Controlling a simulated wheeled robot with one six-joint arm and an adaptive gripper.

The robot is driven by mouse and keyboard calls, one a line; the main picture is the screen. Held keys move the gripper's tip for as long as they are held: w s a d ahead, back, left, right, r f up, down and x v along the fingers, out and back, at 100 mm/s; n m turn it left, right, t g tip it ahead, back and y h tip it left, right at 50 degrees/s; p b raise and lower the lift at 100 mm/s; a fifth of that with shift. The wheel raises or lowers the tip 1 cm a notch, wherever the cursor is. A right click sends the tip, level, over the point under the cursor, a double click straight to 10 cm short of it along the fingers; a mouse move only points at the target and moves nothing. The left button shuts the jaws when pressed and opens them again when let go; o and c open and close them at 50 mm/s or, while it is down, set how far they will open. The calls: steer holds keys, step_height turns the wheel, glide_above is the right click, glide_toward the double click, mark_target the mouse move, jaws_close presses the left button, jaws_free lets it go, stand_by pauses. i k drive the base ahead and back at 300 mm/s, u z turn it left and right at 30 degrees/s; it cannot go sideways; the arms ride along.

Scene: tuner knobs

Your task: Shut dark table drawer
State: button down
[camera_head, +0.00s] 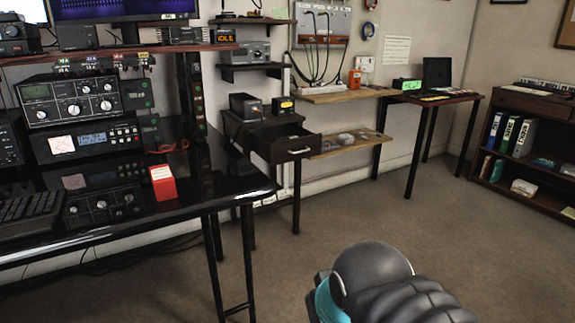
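The dark table drawer (297,152) is pulled open from a small dark table (247,120) left of centre, in the middle distance. Its front faces right and toward me and has a light metal handle. The inside of the drawer shows from above. My arm, with a black joint and a teal band, shows at the bottom right, well apart from the drawer. My gripper's fingers are out of the frame or hidden.
A glossy black desk (225,187) with radios and a red-and-white box (163,183) stands at the left, nearer than the drawer. Wooden shelves (345,145) lie right of the drawer. A bookcase (525,150) stands far right. The carpet (400,215) between is clear.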

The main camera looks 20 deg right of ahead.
mark_target(308, 145)
steer(key=u, duration=0.95)
steer(key=k, duration=0.1)
steer(key=z, duration=1.9)
steer(key=i, duration=1.05)
steer(key=u, duration=0.8)
